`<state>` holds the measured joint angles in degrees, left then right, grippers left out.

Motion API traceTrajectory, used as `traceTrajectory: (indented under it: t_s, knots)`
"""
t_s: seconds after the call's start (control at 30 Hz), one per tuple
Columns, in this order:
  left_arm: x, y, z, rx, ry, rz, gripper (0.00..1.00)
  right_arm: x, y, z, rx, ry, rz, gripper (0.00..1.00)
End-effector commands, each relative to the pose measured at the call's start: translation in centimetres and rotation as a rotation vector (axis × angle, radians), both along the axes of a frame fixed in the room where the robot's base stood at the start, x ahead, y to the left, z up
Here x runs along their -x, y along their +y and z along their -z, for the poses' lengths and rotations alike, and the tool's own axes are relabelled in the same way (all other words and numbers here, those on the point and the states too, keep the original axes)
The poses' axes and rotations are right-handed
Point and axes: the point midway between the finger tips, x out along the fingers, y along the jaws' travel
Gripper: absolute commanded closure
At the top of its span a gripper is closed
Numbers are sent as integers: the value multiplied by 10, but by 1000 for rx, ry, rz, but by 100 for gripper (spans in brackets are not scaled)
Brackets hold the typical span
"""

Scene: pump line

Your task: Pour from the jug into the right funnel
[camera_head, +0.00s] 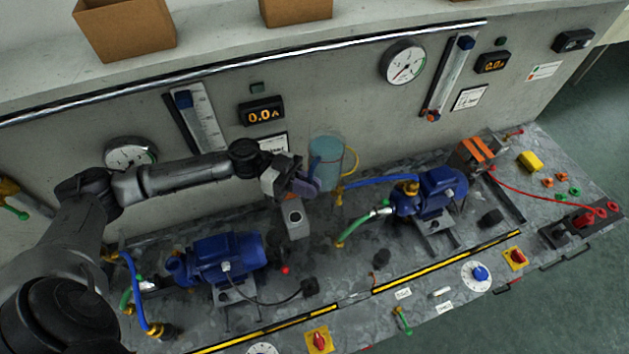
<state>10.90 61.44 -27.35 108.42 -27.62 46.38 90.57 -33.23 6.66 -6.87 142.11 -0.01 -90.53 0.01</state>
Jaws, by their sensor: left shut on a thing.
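A translucent blue-grey jug (326,160) is near the middle, in front of the grey wall panel, and looks close to upright. My left gripper (308,184) is shut at the jug's left side, holding it; the fingertips are partly hidden. A small yellow-brown fitting (407,188) sits on top of the right blue pump (440,190), to the right of the jug and apart from it. I cannot tell whether this fitting is the right funnel. The jug's contents are not clear. My right gripper is not in view.
The left blue pump (222,256) stands below my arm. A grey upright block (295,218) is below the gripper. Blue and green hoses (375,182) run beside the right pump. Gauges (402,62) and displays line the wall. Open bench lies before the yellow-black strip (445,262).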

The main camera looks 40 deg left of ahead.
Motion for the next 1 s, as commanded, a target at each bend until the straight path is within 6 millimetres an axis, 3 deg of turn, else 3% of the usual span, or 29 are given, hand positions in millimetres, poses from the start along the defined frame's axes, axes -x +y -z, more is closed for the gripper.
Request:
traceTrajectory:
  t_s: [0.6, 1.0]
  knots:
    - [8, -1, 43, 45, 164, 8, 100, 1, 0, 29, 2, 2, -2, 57]
    - [10, -2, 54, 59, 221, 8, 100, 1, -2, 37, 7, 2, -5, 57]
